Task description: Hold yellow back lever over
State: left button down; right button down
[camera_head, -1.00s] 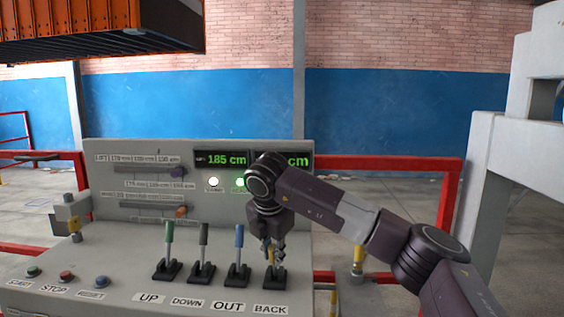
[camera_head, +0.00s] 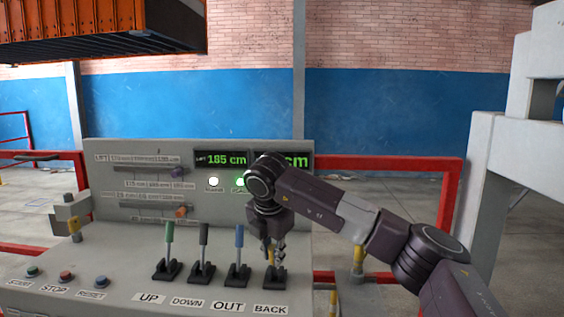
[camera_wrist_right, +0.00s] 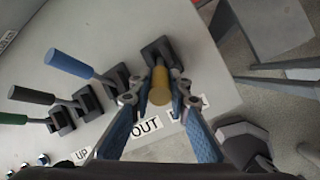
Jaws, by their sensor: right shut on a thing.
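The yellow back lever (camera_wrist_right: 160,86) stands between the two fingers of my right gripper (camera_wrist_right: 158,100) in the right wrist view. In the head view, the right gripper (camera_head: 272,250) comes down from above onto this lever, at the right end of the lever row, above the BACK label (camera_head: 270,309). It is shut on the lever and hides most of the handle. The lever's dark base (camera_head: 275,278) shows below the fingers. The lift display (camera_head: 221,160) reads 185 cm. The second display (camera_head: 297,161) is partly covered by my right wrist. My left gripper is not in view.
Green (camera_head: 169,236), black (camera_head: 204,236) and blue (camera_head: 239,238) levers stand in a row left of the yellow one, the blue closest. Several push buttons (camera_head: 66,277) sit at the panel's left. An orange container-like body (camera_head: 100,30) hangs at the upper left. A red rail (camera_head: 390,163) runs behind.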

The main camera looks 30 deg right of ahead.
jog(key=shift+s+f, duration=0.1)
jog(key=shift+f, duration=0.15)
jog(key=shift+r, duration=0.25)
jog(key=w+d+r+p, duration=0.2)
jog(key=w+d+p, duration=0.1)
jog(key=w+p, duration=0.1)
jog(key=shift+w+r, duration=0.25)
jog(key=c, duration=1.8)
grip_release()
jog(key=shift+r, duration=0.1)
jog(key=shift+s, duration=0.1)
jog(key=v, duration=1.2)
